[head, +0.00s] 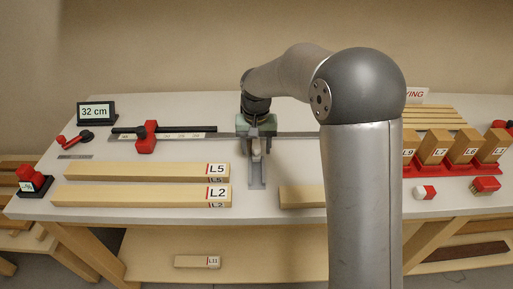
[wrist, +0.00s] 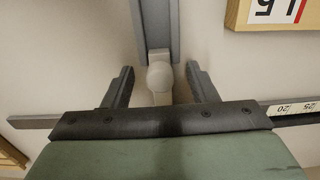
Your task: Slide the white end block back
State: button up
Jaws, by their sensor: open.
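The white end block (wrist: 160,76) has a rounded knob and sits at the end of a grey channel (wrist: 174,30). In the head view the block (head: 257,147) shows just below my gripper, partly hidden by it, and the grey channel (head: 257,178) runs from it towards the bench's front. My gripper (wrist: 160,70) is open, with one dark finger on each side of the block and a visible gap on both sides. In the head view my gripper (head: 257,135) is over the middle of the bench.
A scale bar with a red stop (head: 146,138) lies left of my gripper. Planks L5 (head: 140,171) and L2 (head: 135,195) lie front left. A red rack (head: 455,167) of wooden blocks stands at right. A display (head: 96,112) reads 32 cm.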

jog(key=c, duration=0.9)
jog(key=shift+s, duration=0.1)
jog(key=shift+s+d+b, duration=0.1)
jog(key=shift+s+b, duration=0.95)
jog(key=shift+s, duration=2.95)
jog(key=o, duration=0.9)
jog(key=shift+o, duration=0.2)
